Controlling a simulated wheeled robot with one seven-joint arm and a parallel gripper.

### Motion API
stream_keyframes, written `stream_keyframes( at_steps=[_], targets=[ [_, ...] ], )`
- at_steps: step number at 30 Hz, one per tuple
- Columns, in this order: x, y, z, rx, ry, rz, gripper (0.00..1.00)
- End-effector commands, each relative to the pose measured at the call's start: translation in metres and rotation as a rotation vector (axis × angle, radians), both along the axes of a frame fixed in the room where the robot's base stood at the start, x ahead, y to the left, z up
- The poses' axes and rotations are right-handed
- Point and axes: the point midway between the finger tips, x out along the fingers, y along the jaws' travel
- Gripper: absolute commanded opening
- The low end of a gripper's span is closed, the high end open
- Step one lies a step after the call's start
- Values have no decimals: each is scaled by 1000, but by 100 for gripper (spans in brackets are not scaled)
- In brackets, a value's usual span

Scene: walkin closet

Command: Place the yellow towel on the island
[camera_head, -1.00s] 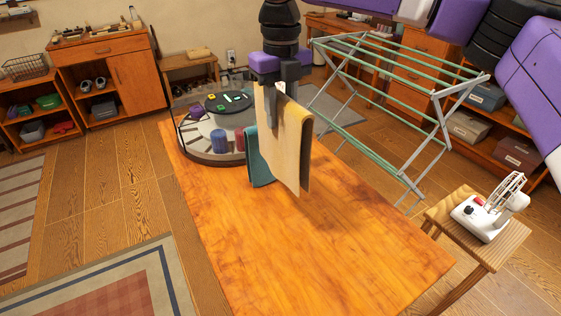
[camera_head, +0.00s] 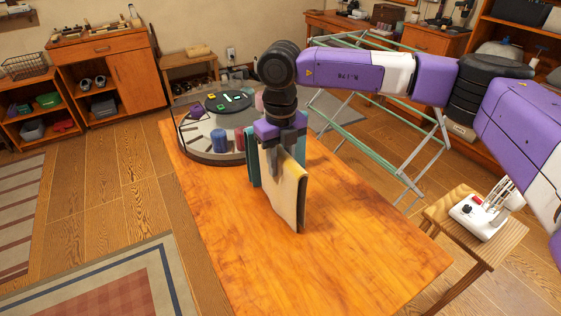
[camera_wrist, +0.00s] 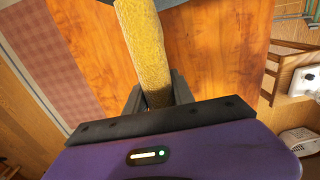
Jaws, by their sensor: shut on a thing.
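The yellow towel (camera_head: 287,192) hangs folded from my gripper (camera_head: 283,140), low over the wooden island (camera_head: 340,255). In the head view its lower edge is at or very near the island top; I cannot tell whether it touches. In the wrist view the towel (camera_wrist: 143,45) runs between the two dark fingers of my gripper (camera_wrist: 160,95), which are shut on it.
A round tray (camera_head: 215,155) with a clear guard, spools and small coloured items stands at the island's far end. The near part of the island is clear. A green-barred drying rack (camera_head: 425,160) and a small stool (camera_head: 485,245) with a white device stand to the right.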

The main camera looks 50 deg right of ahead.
Motion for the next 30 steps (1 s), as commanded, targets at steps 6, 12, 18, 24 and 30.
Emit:
stream_keyframes(
  at_steps=[6,12,18,24,30],
  targets=[
    [0,0,-1,-1,-1,0,0],
    [0,0,-2,-1,-1,0,51],
    [0,0,-2,-1,-1,0,52],
    [0,0,3,0,-1,0,52],
    [1,-1,30,-5,-5,0,52]
  ],
)
